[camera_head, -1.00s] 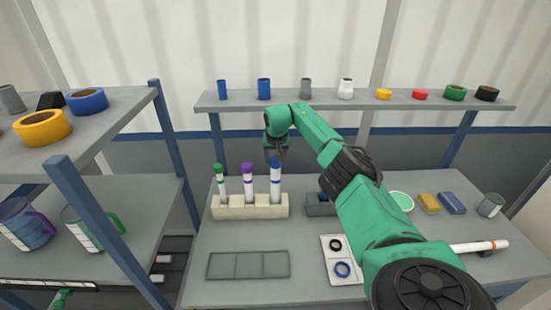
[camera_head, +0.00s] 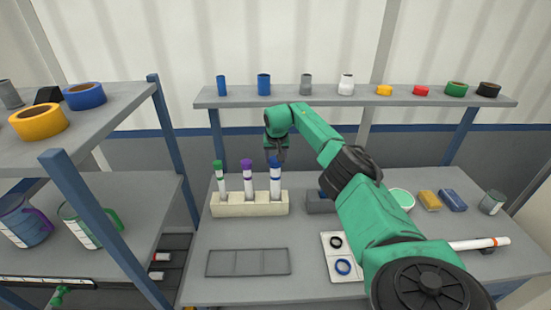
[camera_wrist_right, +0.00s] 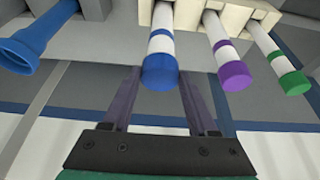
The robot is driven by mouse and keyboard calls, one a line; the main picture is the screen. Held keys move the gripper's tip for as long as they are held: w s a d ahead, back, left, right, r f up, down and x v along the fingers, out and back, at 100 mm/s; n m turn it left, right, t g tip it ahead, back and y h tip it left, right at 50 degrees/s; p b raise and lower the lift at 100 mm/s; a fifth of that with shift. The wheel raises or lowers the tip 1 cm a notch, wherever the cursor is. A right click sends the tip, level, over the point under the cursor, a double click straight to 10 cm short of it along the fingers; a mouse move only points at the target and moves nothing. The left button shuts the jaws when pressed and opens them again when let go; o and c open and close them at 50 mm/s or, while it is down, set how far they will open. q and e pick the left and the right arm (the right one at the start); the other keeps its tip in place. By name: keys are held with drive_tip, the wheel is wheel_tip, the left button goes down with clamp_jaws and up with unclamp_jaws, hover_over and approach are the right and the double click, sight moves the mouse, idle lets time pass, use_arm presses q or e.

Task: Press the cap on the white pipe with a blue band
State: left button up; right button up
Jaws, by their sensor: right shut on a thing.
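The white pipe with a blue band (camera_head: 275,184) stands upright in the right end of a cream rack (camera_head: 235,207). It shows in the right wrist view (camera_wrist_right: 161,44) with a blue cap (camera_wrist_right: 160,71) on its end. My right gripper (camera_head: 275,158) is at the top of this pipe, coming down from above. In the wrist view its two fingers (camera_wrist_right: 158,80) lie on either side of the blue cap, shut on it. The cap is partly hidden by the gripper in the head view. My left gripper is not seen.
Purple-capped (camera_head: 248,180) and green-capped (camera_head: 220,180) pipes stand close by in the same rack. A grey block (camera_head: 318,206) is right of the rack. A grey tray (camera_head: 248,263) and a white tray with rings (camera_head: 334,266) lie in front.

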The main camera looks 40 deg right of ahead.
drive_tip(key=shift+f, duration=0.35)
drive_tip(key=o, duration=1.5)
drive_tip(key=shift+r+p, duration=1.7)
drive_tip(key=shift+r, duration=1.85)
